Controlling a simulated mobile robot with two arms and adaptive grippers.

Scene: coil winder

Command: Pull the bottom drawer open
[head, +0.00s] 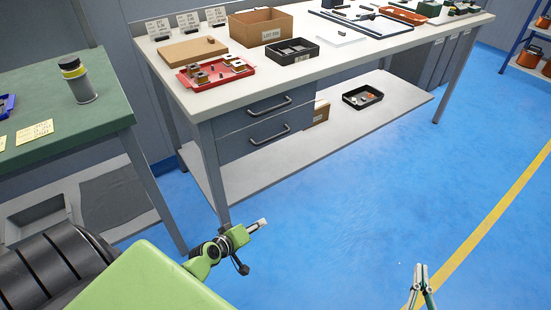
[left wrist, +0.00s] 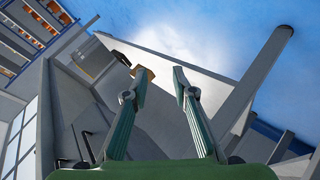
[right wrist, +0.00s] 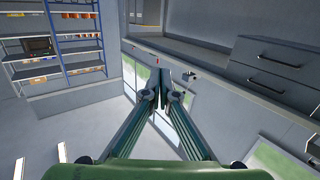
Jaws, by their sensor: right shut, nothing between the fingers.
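The bottom drawer (head: 240,142) is the lower of two grey drawers under the workbench, with a dark bar handle (head: 269,135). It looks closed, flush below the top drawer (head: 240,115). My left gripper (head: 262,223) is in front of and below the drawers, apart from the handle. The left wrist view shows its two fingers (left wrist: 155,78) spread with nothing between them. My right gripper (head: 420,270) is low over the blue floor at the right, far from the drawers. In the right wrist view its fingertips (right wrist: 165,77) meet, empty.
The workbench (head: 335,55) carries a red tray (head: 215,84), a carton (head: 250,32) and a black bin (head: 310,50). Its lower shelf (head: 325,130) holds a small black tray (head: 362,103). A green table (head: 100,110) stands at the left. Floor in front is clear.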

